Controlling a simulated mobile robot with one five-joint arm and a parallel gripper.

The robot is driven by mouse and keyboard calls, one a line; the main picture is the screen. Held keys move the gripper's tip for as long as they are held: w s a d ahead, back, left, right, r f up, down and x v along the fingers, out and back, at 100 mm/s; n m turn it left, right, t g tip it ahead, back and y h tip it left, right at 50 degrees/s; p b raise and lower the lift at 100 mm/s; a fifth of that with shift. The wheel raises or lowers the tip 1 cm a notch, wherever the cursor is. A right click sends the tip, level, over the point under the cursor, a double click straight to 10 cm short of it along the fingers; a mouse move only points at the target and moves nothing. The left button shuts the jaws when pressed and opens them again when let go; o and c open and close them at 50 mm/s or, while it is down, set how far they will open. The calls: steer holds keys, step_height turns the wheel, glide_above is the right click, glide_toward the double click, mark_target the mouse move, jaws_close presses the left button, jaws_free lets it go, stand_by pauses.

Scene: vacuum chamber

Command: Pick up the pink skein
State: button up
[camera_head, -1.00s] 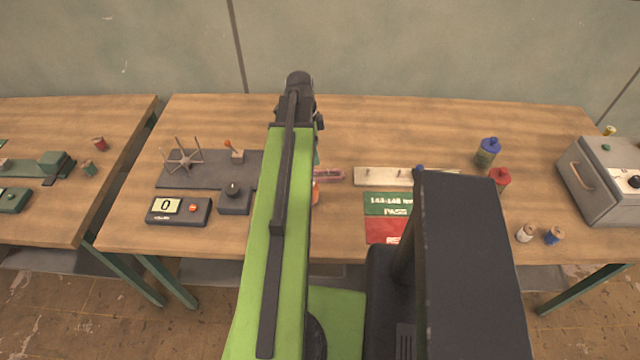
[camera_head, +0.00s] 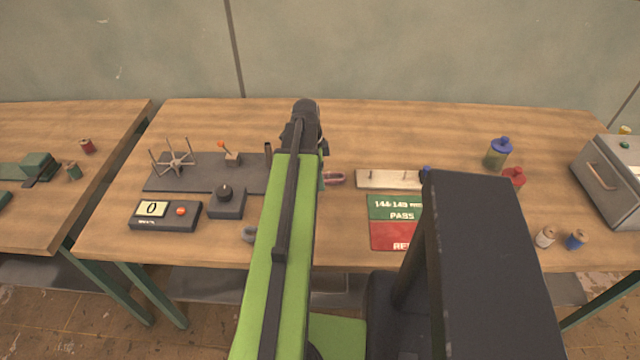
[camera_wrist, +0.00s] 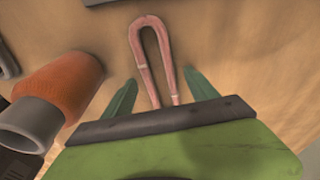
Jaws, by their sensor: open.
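The pink skein (camera_wrist: 148,50) is a folded loop lying on the table, its bend pointing away from me in the wrist view. My gripper (camera_wrist: 162,92) is open, with one green finger on each side of the skein's lower part; the skein's near ends are hidden behind the gripper's dark edge. I cannot tell how high the fingers are above the table. In the head view the skein (camera_head: 335,178) shows just right of my arm, which hides part of it and most of the gripper.
A grey winder base (camera_head: 205,182) and counter box (camera_head: 165,215) lie to the left.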

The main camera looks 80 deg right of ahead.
steer(key=shift+r, duration=0.1)
steer(key=c, duration=1.4)
step_height(320, 180, up, 10)
steer(key=p, duration=1)
